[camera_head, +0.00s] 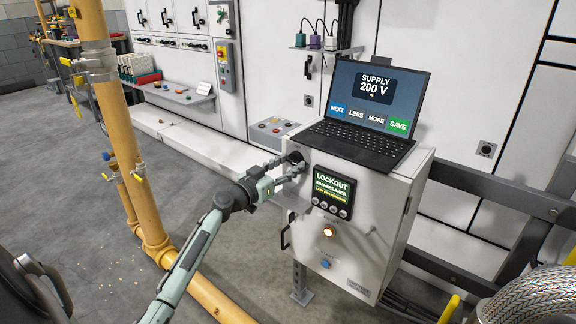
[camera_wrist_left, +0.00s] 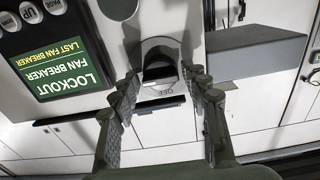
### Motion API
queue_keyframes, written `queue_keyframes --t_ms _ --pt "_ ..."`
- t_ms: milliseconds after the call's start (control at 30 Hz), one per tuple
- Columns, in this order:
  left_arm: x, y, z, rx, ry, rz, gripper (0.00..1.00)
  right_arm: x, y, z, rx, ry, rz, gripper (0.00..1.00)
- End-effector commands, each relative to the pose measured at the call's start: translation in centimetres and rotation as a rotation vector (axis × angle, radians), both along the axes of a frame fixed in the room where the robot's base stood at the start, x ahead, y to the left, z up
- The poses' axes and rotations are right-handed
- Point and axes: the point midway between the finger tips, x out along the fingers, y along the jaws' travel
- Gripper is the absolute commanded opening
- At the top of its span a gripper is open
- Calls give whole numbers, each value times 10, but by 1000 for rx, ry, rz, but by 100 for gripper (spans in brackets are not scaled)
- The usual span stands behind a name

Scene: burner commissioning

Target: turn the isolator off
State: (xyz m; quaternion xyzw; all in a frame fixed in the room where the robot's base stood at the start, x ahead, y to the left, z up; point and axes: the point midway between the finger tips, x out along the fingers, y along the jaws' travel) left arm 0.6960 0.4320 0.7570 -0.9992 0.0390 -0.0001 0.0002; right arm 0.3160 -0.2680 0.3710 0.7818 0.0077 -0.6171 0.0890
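The isolator is a dark rotary knob (camera_head: 296,157) on the upper left of the white control cabinet's front (camera_head: 375,220). My right gripper is not in view.
A panel display (camera_head: 333,191) reads LOCKOUT, FAN BREAKER. Below it are a lit amber lamp (camera_head: 328,231) and a blue button (camera_head: 325,263). A laptop (camera_head: 370,112) showing SUPPLY 200 V stands on top. A yellow pipe (camera_head: 125,130) stands left; a braided hose (camera_head: 535,297) is at lower right.

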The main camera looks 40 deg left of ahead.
Motion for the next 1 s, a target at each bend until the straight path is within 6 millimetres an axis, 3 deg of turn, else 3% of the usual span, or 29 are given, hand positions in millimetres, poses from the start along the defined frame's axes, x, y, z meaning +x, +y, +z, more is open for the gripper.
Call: queue_keyframes --t_ms 33,267,567,1000 --pt "0 0 0 0 0 0 36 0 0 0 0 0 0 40" --pt "0 0 0 0 0 0 8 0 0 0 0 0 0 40" --pt "0 0 -1 -39 3 0 8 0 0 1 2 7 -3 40" --pt "0 -2 -1 -353 28 -1 8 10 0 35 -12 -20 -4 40"
